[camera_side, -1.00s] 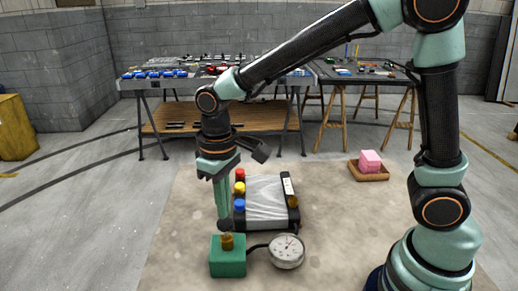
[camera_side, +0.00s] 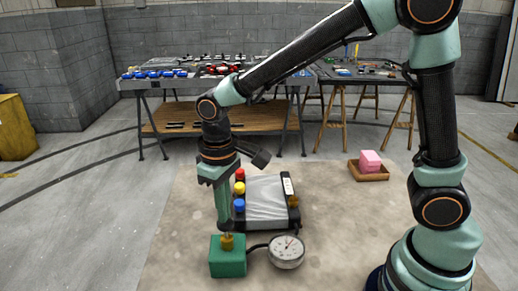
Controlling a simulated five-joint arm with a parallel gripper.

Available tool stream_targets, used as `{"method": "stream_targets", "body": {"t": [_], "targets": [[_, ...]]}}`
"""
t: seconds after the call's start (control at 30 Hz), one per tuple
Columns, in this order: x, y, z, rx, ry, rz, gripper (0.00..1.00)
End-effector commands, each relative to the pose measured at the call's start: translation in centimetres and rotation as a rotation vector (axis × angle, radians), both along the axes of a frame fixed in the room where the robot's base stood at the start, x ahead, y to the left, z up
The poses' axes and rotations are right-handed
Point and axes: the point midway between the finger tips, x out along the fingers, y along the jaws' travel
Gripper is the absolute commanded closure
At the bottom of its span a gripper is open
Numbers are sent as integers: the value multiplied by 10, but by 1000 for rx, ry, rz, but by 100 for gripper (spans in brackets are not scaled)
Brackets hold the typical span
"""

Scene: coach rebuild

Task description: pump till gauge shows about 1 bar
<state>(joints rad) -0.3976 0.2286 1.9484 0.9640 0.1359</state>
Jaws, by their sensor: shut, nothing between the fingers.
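A green pump box (camera_side: 228,263) sits on the mat at the front, with a brass plunger (camera_side: 227,243) on its top. A hose joins it to a round white gauge (camera_side: 286,251) on its right. The gauge needle points up and to the right; the numbers are too small to read. My gripper (camera_side: 225,230) points straight down with its fingers shut and empty. Its tips are right over the plunger and appear to touch its dark top, which they partly hide.
Behind the gauge stands a black-framed unit with a wrapped silver face (camera_side: 268,200), with red, yellow and blue knobs (camera_side: 239,188) close beside my gripper. A pink block (camera_side: 370,159) sits in a wooden tray (camera_side: 368,175) at right. The mat between is clear.

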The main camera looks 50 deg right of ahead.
Motion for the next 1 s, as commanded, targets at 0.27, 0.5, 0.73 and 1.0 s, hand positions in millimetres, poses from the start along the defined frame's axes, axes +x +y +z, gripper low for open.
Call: {"method": "stream_targets", "body": {"t": [0.27, 0.5, 0.73, 1.0], "targets": [[-1, 0, -11, -1, 2, 0, 100], [-1, 0, -20, -1, 2, 0, 100], [-1, 0, -28, -1, 3, 0, 100], [-1, 0, -25, -1, 2, 0, 100]]}}
